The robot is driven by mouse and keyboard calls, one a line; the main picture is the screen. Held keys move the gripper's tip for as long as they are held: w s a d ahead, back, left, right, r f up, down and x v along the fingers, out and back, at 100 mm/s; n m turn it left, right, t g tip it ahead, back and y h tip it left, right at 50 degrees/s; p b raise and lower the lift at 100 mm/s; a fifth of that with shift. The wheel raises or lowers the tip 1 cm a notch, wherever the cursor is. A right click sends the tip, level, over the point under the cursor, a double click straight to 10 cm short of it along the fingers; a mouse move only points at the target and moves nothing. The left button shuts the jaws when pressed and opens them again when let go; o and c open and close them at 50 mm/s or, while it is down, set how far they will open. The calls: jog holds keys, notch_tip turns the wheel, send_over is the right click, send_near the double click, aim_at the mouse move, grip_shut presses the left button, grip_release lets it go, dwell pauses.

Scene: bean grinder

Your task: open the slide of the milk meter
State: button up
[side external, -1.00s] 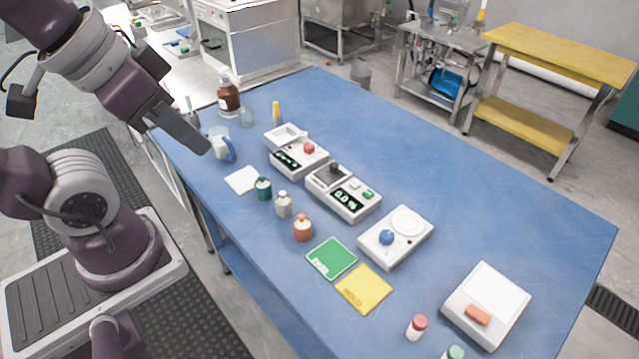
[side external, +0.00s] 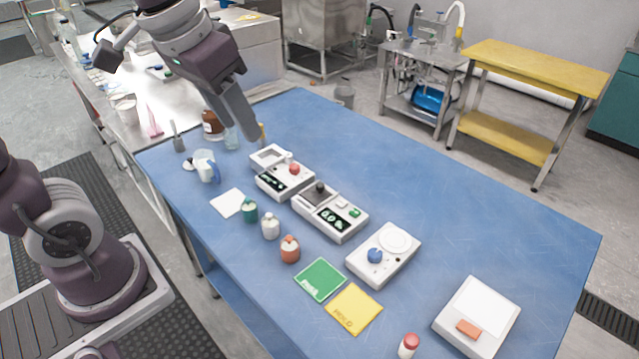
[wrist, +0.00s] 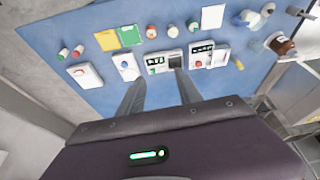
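Several white devices stand in a row on the blue table, and no readable label tells me which is the milk meter. One has a red knob, a dark display and an open square top (side external: 284,173). Beside it is one with a dark knob in a grey recess, a green display and a green button (side external: 330,211). They also show in the wrist view, as the red-knob device (wrist: 208,55) and the dark-knob device (wrist: 166,61). My gripper (side external: 250,136) is raised above the far left part of the table, behind the red-knob device. Its two fingers (wrist: 160,78) are apart with nothing between them.
A blue-knob device with a round plate (side external: 384,255) and a white device with an orange block (side external: 477,317) stand nearer. A jug (side external: 206,167) and brown bottle (side external: 212,125) are near my gripper. The right side is clear.

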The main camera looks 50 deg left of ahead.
jog(key=w+a+f+g, duration=0.2)
jog(key=w+f, duration=0.3)
jog(key=w, duration=0.7)
jog(key=n+g, duration=0.2)
send_near(321, 184)
jog(key=shift+s+f, duration=0.25)
notch_tip(321, 184, down, 8)
jog(key=shift+w+r, duration=0.1)
grip_shut()
jog(key=shift+w, duration=0.1)
